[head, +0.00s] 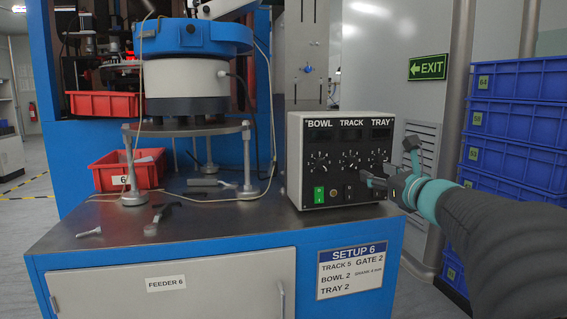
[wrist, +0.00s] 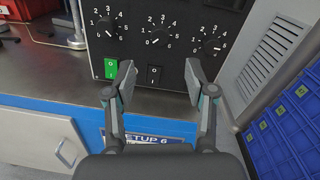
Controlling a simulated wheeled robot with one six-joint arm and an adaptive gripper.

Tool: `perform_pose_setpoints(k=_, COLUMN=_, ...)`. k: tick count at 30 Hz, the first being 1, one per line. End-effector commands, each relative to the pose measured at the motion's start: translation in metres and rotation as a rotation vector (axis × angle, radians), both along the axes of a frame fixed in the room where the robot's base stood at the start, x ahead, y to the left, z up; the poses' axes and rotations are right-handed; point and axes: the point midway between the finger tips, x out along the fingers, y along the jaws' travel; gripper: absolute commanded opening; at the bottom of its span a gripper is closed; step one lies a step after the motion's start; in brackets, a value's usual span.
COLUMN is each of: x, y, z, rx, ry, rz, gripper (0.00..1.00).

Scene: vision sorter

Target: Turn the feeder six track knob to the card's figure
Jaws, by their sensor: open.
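The grey control box (head: 298,175) stands on the feeder bench with knobs labelled BOWL, TRACK and TRAY. The black track knob (head: 350,160) is the middle one; it also shows in the wrist view (wrist: 160,37) inside a 0 to 6 scale. Its pointer seems to lie toward the low end, lower left, but is too small to read surely. The setup card (head: 352,270) on the bench front reads SETUP 6, TRACK 5, BOWL 2, TRAY 2, GATE 2. My gripper (head: 389,163) is open and empty before the panel's right side. In the wrist view (wrist: 160,72) its fingertips are below the track knob, apart from it.
The bowl knob (wrist: 106,27) and tray knob (wrist: 212,44) flank the track knob. A green switch (head: 319,195) and black switches sit below. Blue crates (head: 515,125) stack at the right. The bowl feeder (head: 190,75), a red bin (head: 115,172) and loose tools lie left.

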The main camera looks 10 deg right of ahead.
Motion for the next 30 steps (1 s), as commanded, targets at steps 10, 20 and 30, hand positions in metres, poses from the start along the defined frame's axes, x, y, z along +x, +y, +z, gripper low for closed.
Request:
perform_pose_setpoints(k=10, x=0.066, y=0.006, z=-0.001, rx=0.003, ry=0.001, rz=0.001, gripper=0.55)
perform_pose_setpoints(k=20, x=0.1, y=0.008, z=0.0, rx=0.003, ry=0.001, rz=-0.002, gripper=0.55)
perform_pose_setpoints(k=30, x=0.102, y=0.008, z=0.0, rx=0.003, ry=0.0, rz=-0.003, gripper=0.55)
